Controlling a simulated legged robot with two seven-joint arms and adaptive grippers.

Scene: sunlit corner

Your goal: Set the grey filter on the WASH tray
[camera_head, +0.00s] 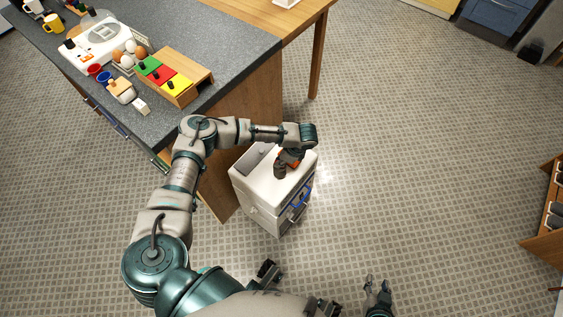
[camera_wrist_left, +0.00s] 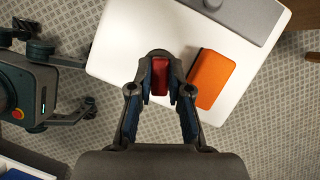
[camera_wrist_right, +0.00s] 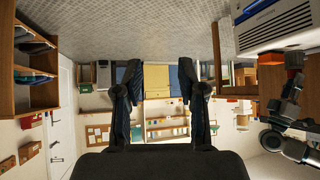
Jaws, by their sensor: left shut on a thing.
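My left gripper (camera_head: 290,157) is over the top of a small white cabinet (camera_head: 245,180). In the left wrist view its fingers (camera_wrist_left: 160,82) are shut on a red object (camera_wrist_left: 159,85), with a dark rounded part at its far end. An orange block (camera_wrist_left: 213,80) lies on the white top, right of the fingers. A grey flat tray or panel (camera_wrist_left: 238,14) lies along the far edge of the top. I cannot make out a WASH label or tell which thing is the grey filter. My right gripper (camera_wrist_right: 160,95) is open and empty, over the floor.
A dark counter (camera_head: 225,45) stands behind the cabinet, bearing a wooden rack (camera_head: 205,78) with green, red and yellow panels, eggs and cups. The cabinet front has a blue handle (camera_head: 300,197). The floor to the right is clear up to a wooden shelf (camera_head: 545,230).

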